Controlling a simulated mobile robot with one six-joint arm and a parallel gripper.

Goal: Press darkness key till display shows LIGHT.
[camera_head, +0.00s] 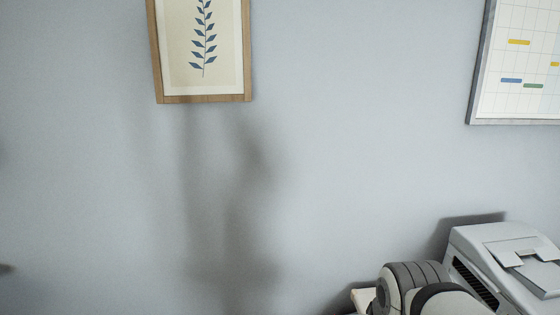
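A light grey office machine (490,242), which looks like a copier or printer, stands at the lower right of the head view, cut off by the frame edges. Its top and a dark slotted vent on its left side show. No darkness key and no display can be made out. A part of my own arm, white and dark grey, covers the area in front of the machine at the bottom edge. My gripper is not in the picture.
A plain grey wall (340,150) fills most of the view. A wood-framed leaf print (201,98) hangs at the upper left, and a planner board (510,65) hangs at the upper right. A soft shadow falls on the wall below the print.

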